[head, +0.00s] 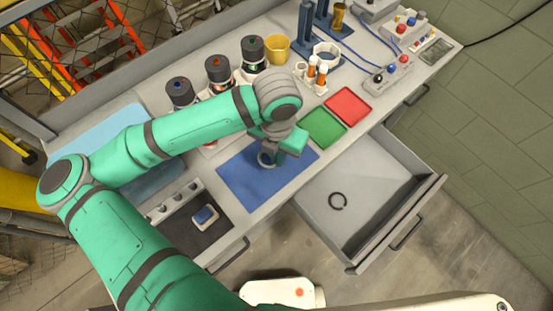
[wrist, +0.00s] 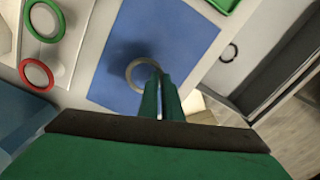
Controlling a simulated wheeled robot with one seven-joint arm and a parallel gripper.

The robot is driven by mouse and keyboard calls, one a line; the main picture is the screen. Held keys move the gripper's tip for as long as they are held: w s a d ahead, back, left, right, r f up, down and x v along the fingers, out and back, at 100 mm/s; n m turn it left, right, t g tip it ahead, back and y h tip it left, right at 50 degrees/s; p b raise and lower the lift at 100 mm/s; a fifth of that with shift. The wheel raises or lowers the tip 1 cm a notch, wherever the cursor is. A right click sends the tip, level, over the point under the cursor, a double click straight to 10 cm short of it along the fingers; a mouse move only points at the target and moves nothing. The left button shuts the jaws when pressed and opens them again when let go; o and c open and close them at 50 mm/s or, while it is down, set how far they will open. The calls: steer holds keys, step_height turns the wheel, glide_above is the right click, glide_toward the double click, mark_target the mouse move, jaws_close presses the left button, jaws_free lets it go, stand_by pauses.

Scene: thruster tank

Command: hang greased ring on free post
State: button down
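My gripper (wrist: 160,82) is shut on a pale grey ring (wrist: 138,63); its two green fingers close on the ring's near right edge. The ring stands out over the blue mat (wrist: 108,90), with a dark shadow beside it, so it looks a little above the mat. The head view shows my gripper (head: 268,158) over the blue mat (head: 245,185). Blue upright posts (head: 305,22) stand at the back of the bench; a gold-coloured piece (head: 339,17) is at the right one. I cannot tell whether the ring carries grease.
Green (head: 323,128) and red (head: 348,106) trays, orange-topped vials (head: 317,75), a yellow cup (head: 277,48) and several dark canisters (head: 253,52) lie around. A switch box (head: 391,76) stands right.

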steer(key=shift+a+f, duration=0.15)
steer(key=shift+f, duration=0.8)
steer(key=shift+a+f, duration=0.1)
steer(key=shift+f, duration=0.85)
steer(key=shift+w+f, duration=0.1)
steer(key=c, duration=1.9)
jaws_free()
steer(key=shift+c, duration=0.2)
steer(key=shift+w, duration=0.1)
